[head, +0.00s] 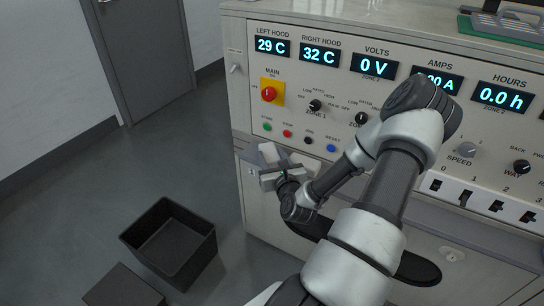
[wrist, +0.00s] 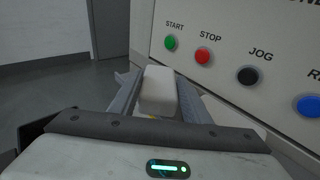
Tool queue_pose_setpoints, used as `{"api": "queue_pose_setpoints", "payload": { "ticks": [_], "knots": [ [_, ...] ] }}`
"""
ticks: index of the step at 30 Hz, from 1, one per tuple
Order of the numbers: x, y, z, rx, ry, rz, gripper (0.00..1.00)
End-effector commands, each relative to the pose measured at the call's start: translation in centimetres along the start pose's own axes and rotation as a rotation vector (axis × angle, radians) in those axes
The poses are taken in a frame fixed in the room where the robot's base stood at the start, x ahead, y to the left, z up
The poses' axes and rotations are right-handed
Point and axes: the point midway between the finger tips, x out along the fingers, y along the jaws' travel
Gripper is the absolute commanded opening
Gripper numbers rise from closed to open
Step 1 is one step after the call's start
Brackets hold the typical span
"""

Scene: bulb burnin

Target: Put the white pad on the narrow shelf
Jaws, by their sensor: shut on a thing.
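The white pad (wrist: 158,88) is a pale block between the two grey fingers of my gripper (wrist: 157,95) in the wrist view. My gripper is shut on it. In the head view the pad (head: 268,152) shows at the tips of my gripper (head: 276,160), in front of the machine's left end, just below the button row. A narrow grey ledge (head: 430,213), which looks like the narrow shelf, runs along the machine's front under the panel. My arm and gripper hide part of it. I cannot tell whether the pad touches the ledge.
The control panel has a red rotary switch (head: 269,94), knobs and a row of buttons, with the green start button (wrist: 171,42) near my gripper. Switches (head: 466,198) sit at right. An open black bin (head: 166,223) stands on the floor at left, with clear floor behind it.

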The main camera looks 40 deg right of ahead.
Motion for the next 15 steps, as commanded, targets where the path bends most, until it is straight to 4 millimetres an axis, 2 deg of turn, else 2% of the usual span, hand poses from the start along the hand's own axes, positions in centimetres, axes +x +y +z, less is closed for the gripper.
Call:
{"api": "queue_pose_setpoints", "payload": {
  "ticks": [3,4,7,15],
  "knots": [
    [0.08,-0.01,-0.46,0.001,-0.001,0.0,0.22],
    [0.07,0.0,-0.35,0.0,-0.001,0.0,0.47],
    [0.06,-0.01,-0.31,0.0,0.0,0.0,0.62],
    [0.04,-0.01,-0.25,0.0,0.0,0.0,0.62]
  ]
}}
